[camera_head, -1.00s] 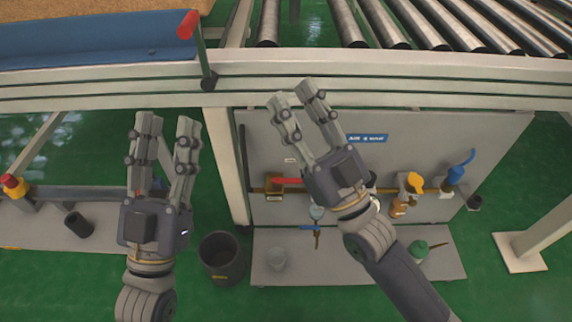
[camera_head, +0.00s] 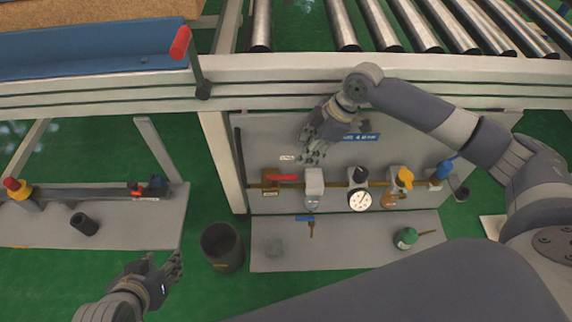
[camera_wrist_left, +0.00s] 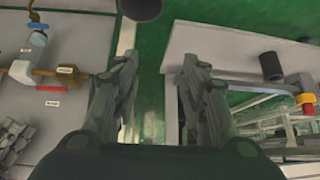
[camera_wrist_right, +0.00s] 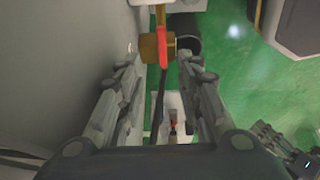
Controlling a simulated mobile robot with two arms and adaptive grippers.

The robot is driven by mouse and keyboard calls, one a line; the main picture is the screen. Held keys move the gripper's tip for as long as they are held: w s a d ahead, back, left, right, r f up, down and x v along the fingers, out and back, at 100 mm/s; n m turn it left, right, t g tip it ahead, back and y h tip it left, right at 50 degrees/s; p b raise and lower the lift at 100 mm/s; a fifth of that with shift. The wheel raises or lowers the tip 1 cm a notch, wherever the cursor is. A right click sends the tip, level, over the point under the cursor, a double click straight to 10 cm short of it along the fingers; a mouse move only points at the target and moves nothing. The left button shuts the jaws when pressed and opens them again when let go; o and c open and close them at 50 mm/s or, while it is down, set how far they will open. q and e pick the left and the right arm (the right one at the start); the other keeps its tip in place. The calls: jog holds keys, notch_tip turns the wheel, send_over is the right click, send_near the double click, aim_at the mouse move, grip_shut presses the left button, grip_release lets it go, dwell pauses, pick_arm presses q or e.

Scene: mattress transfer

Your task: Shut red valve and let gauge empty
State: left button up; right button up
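The red valve handle (camera_head: 286,177) sits on a brass body (camera_head: 269,183) at the left of the pipe on the grey panel. It lies roughly along the pipe. The white round gauge (camera_head: 360,200) is further right on that pipe; its reading is too small to tell. My right gripper (camera_head: 313,159) is open and empty, above and right of the handle. In the right wrist view the handle (camera_wrist_right: 163,47) shows beyond the parted fingers, apart from them. My left gripper (camera_head: 166,261) is open and empty at lower left; its wrist view also shows the handle (camera_wrist_left: 50,87).
A yellow-handled valve (camera_head: 404,178) and a blue-handled valve (camera_head: 446,168) stand right of the gauge. A dark bin (camera_head: 222,246) is on the green floor beside the panel's base. A red-tipped lever (camera_head: 181,44) is on the conveyor frame. The conveyor beam (camera_head: 300,72) crosses above.

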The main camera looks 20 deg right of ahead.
jog(key=b, duration=0.2)
send_near(290, 176)
jog(key=f, duration=0.2)
jog(key=x, duration=0.2)
jog(key=b+x, duration=0.1)
jog(key=x, duration=0.2)
jog(key=shift+w+a, duration=0.2)
jog(key=shift+a, duration=0.25)
pick_arm(q)
jog(key=w+d+r+t+h, duration=0.2)
jog(key=w+d+r+t, duration=0.2)
jog(key=w+r+t, duration=0.5)
jog(key=shift+w+d+r+h, duration=0.25)
jog(key=shift+w+r, duration=0.45)
jog(key=shift+r, duration=1.15)
pick_arm(e)
jog(key=shift+a+f, duration=0.1)
jog(key=shift+f, duration=0.1)
jog(key=shift+c, duration=0.5)
grip_shut()
